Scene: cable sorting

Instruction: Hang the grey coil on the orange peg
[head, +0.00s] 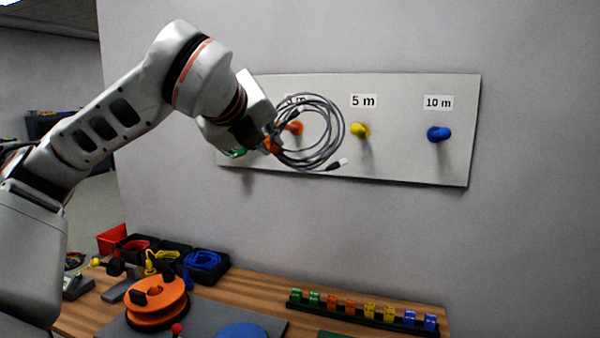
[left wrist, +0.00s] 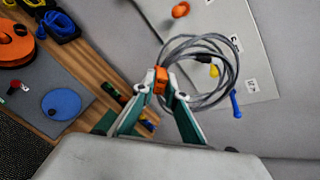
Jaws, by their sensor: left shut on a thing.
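The grey coil (head: 338,137) is a ring of looped cable with dark and pale plug ends. My left gripper (head: 264,147) is shut on its orange tie at the left of the ring; the tie (left wrist: 160,80) sits between the green-sided fingers (left wrist: 160,92) in the left wrist view. The orange peg (head: 296,127) shows through the ring's left part in the head view. In the left wrist view the orange peg (left wrist: 180,9) lies outside the ring, so the coil appears to hang in front of the board, apart from the peg. My right gripper is not in view.
The pale board (head: 400,164) also bears a yellow peg (head: 360,130) and a blue peg (head: 438,134), both bare. Below, the wooden table (head: 262,291) holds an orange reel (head: 158,312), cable bins (head: 203,266) and a rack of coloured clips (head: 362,315).

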